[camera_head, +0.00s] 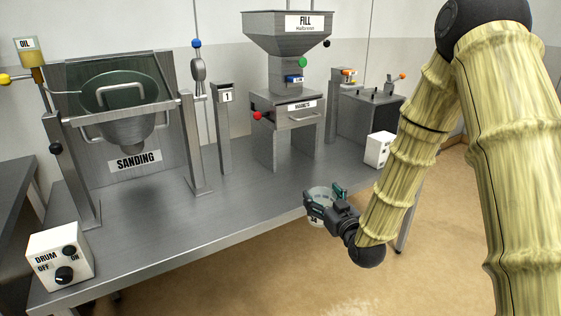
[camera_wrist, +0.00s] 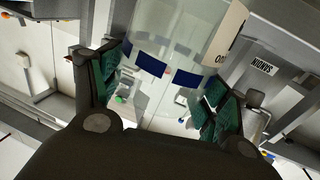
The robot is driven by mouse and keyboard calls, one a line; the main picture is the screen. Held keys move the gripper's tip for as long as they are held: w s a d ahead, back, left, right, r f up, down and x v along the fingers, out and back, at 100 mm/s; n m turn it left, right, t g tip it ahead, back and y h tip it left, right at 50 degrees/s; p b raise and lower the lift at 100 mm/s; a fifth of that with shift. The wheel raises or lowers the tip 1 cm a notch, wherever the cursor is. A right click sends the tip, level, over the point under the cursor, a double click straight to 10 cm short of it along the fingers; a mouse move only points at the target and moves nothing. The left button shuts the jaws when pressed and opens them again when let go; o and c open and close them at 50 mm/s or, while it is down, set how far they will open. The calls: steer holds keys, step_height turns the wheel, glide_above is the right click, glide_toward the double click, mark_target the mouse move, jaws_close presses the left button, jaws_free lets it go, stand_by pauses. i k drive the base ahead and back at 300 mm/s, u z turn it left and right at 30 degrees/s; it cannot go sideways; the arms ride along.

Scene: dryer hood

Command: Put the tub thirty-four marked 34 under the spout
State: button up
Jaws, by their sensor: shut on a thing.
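My gripper (camera_head: 327,201) is shut on a clear, round tub (camera_head: 318,193) and holds it up near the front edge of the steel bench. A dark mark on the tub in the head view looks like 34 but is very small. In the wrist view, the tub (camera_wrist: 184,28) sits between the green finger pads of my gripper (camera_wrist: 160,88); it has blue patches and a partly seen white label. The FILL hopper (camera_head: 288,43) stands on the bench behind, above a box marked MAGNETS (camera_head: 287,108). A spout opening is not clearly visible.
The SANDING drum (camera_head: 122,95) stands at the left, with a DRUM switch box (camera_head: 60,257) in front. A post marked 1 (camera_head: 225,135) stands left of the MAGNETS stand. A white box (camera_head: 379,149) sits at the bench's right. The bench's middle (camera_head: 190,225) is clear.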

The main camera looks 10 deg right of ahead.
mark_target(285, 157)
steer(key=i, duration=0.9)
steer(key=z, duration=0.05)
